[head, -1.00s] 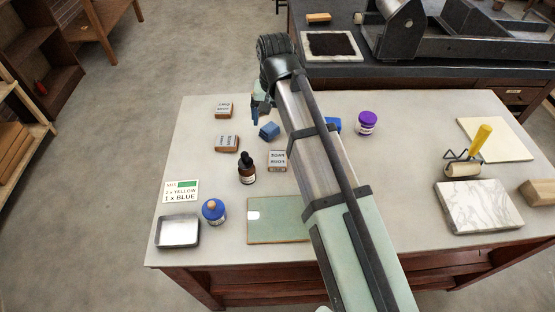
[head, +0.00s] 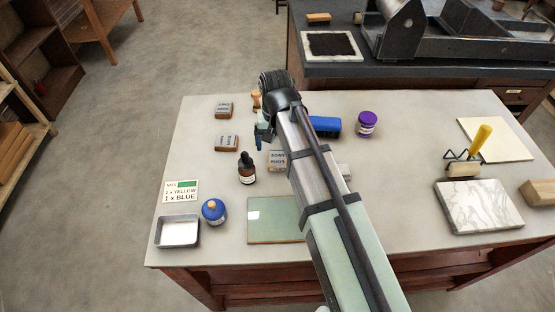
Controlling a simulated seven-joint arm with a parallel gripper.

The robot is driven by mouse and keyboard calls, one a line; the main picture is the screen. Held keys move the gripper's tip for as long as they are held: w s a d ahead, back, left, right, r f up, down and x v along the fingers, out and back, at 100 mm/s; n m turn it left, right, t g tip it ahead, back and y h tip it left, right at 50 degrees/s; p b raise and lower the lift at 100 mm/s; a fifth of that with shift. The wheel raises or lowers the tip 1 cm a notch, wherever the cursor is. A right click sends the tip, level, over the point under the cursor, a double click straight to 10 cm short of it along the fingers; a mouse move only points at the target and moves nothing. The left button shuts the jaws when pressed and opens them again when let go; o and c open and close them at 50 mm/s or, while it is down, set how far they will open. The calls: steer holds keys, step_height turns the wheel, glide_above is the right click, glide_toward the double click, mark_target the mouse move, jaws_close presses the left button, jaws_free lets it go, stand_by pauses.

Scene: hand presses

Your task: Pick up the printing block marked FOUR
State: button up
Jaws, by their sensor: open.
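Three small wooden blocks with grey labelled tops lie on the pale table: one at the back left (head: 224,110), one in front of it (head: 227,143), and one farther right (head: 277,160), partly beside my arm. Their lettering is too small and turned for me to tell surely which is marked FOUR. My gripper (head: 262,140) hangs above the table, fingers down, to the right of the two left blocks and behind the right one. It is open, and I see nothing held. My wrist and arm hide part of the table there.
A dropper bottle (head: 247,168) stands close in front of my gripper. A wooden peg-like thing (head: 256,101) is behind it. A blue object (head: 325,126) and a purple-lidded jar (head: 367,124) are right of my arm. A blue jar (head: 213,211), metal tray (head: 178,232) and green plate (head: 272,220) lie in front.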

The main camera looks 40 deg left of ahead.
mark_target(278, 156)
steer(key=shift+w+d+f, duration=0.1)
steer(key=shift+f, duration=1.2)
steer(key=shift+w+d+f, duration=0.1)
steer(key=shift+f, duration=1.2)
steer(key=shift+c, duration=0.3)
steer(key=c, duration=1.1)
steer(key=shift+r, duration=0.15)
steer(key=shift+c, duration=0.2)
